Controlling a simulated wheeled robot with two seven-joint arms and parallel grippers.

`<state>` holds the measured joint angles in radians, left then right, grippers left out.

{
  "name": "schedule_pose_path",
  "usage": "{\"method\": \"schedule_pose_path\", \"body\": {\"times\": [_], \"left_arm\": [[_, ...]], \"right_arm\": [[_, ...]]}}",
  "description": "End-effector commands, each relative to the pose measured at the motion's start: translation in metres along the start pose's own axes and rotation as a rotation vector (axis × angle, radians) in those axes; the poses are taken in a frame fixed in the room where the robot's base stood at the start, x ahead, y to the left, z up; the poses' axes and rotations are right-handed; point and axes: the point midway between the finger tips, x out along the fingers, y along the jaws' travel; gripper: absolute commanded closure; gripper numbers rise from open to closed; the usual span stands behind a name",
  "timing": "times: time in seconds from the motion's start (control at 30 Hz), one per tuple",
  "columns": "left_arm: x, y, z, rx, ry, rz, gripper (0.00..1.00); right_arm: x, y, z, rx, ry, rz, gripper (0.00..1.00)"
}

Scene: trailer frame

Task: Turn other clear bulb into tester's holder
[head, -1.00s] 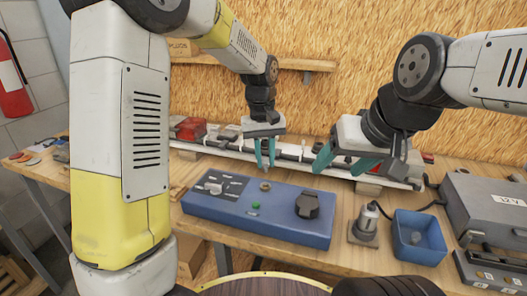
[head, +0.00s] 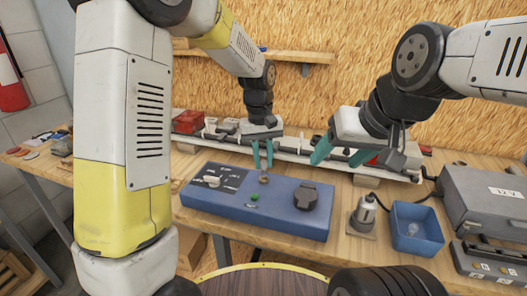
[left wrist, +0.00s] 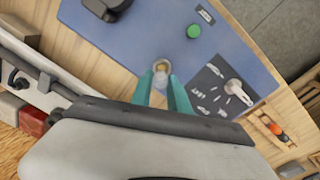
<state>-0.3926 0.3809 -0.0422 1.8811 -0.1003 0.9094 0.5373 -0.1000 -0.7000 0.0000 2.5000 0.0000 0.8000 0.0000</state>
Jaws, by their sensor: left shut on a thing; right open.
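The blue tester box (head: 225,215) lies on the bench, with a small brass-coloured holder (head: 264,179) on its top. My left gripper (head: 262,160) points down just above the holder, shut on a clear bulb. In the left wrist view, the bulb (left wrist: 160,80) shows faintly between the two teal fingers, over the round holder (left wrist: 161,66). I cannot tell whether the bulb touches the holder. My right gripper (head: 339,152) is open and empty, above the bench behind the tester's right end.
A blue bin (head: 417,247) at the right holds a clear bulb-like object (head: 411,230). A grey socket stand (head: 363,216) is left of it, and a grey 12 V case (head: 485,200) is right of it. A long light bar (head: 310,163) runs behind the tester.

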Motion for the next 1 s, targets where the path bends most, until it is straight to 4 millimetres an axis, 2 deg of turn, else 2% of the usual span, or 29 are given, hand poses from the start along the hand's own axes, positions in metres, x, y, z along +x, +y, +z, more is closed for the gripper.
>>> {"method": "schedule_pose_path", "body": {"times": [1.0], "left_arm": [[0.012, -0.001, 0.000, 0.000, 0.000, 0.000, 0.95]], "right_arm": [[0.000, 0.000, 0.000, 0.000, 0.000, 0.000, 0.35]]}}
